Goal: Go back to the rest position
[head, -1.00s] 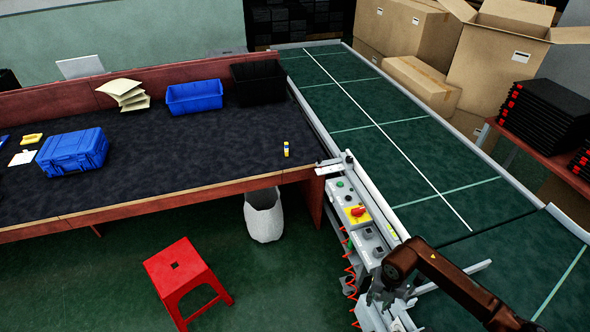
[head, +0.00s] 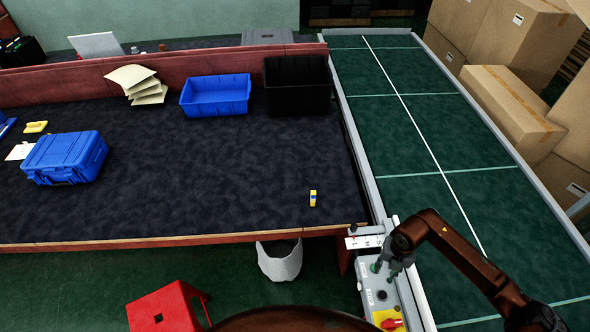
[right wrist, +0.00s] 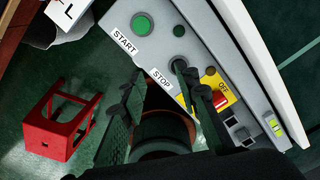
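My right gripper (head: 386,267) hangs over the grey control panel (head: 366,270) at the near end of the conveyor's left rail. In the right wrist view its two fingers (right wrist: 155,78) stand apart with nothing between them, so it is open and empty. That view shows the panel's green START button (right wrist: 142,24), the dark STOP button (right wrist: 179,59) beside the right fingertip, and a red knob on a yellow plate (right wrist: 222,99). I cannot tell whether the fingertip touches the panel. My left gripper is in neither view.
The dark-topped table (head: 230,170) holds a blue case (head: 64,158), blue bin (head: 215,95), black bin (head: 297,86) and small yellow item (head: 313,198). The green conveyor (head: 420,120) runs along the right, with cardboard boxes (head: 510,112) beyond. A red stool (head: 165,308) stands in front.

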